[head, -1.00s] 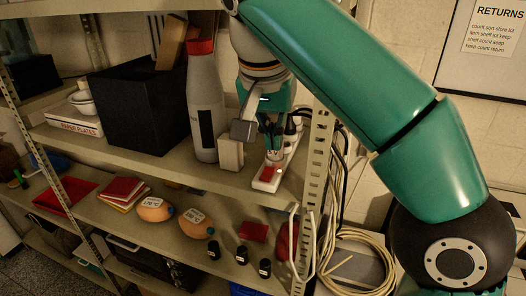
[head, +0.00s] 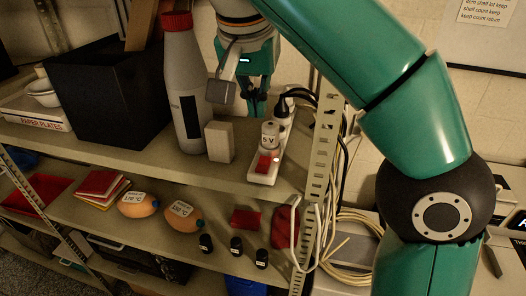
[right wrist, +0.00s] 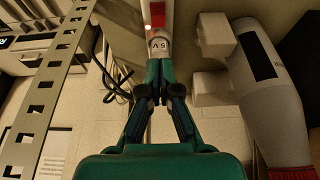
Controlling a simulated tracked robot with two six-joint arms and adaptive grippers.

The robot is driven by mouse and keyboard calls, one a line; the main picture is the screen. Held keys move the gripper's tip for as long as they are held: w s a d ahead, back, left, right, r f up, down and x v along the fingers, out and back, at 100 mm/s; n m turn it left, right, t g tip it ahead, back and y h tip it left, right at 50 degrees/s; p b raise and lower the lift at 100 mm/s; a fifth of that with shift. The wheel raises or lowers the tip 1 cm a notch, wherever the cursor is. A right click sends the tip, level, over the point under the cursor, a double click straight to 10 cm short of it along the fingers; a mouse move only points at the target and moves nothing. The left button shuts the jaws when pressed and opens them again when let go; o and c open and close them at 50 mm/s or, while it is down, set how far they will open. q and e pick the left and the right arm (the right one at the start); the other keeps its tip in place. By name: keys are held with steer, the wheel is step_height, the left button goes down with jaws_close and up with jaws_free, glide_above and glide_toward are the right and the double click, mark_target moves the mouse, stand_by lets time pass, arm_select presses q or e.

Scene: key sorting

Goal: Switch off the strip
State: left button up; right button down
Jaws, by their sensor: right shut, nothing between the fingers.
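A white power strip (head: 282,150) lies on the upper shelf near its right end. Its red switch (head: 263,165) is at the front end, with a small bright spot beside it. A pale plug adapter marked 5 V (head: 269,136) stands in the strip behind the switch. In the right wrist view the red switch (right wrist: 157,14) is at the top edge, with the adapter (right wrist: 160,47) just beyond the fingertips. My right gripper (head: 257,112) is shut and empty, behind and left of the adapter in the head view. My left gripper is not in view.
A grey bottle with a red cap (head: 189,100) and a small pale block (head: 219,142) stand left of the strip. Black plugs and cables (head: 296,97) are at its back end. A perforated shelf post (head: 322,160) rises on the right. A black box (head: 110,95) stands farther left.

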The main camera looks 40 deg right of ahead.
steer(key=b, duration=0.3)
glide_toward(265, 159)
steer(key=x, duration=0.5)
steer(key=shift+w+d+f, duration=0.1)
steer(key=shift+d+f, duration=0.05)
steer(key=shift+d, duration=0.05)
steer(key=shift+w+f, duration=0.1)
steer(key=shift+f, duration=0.7)
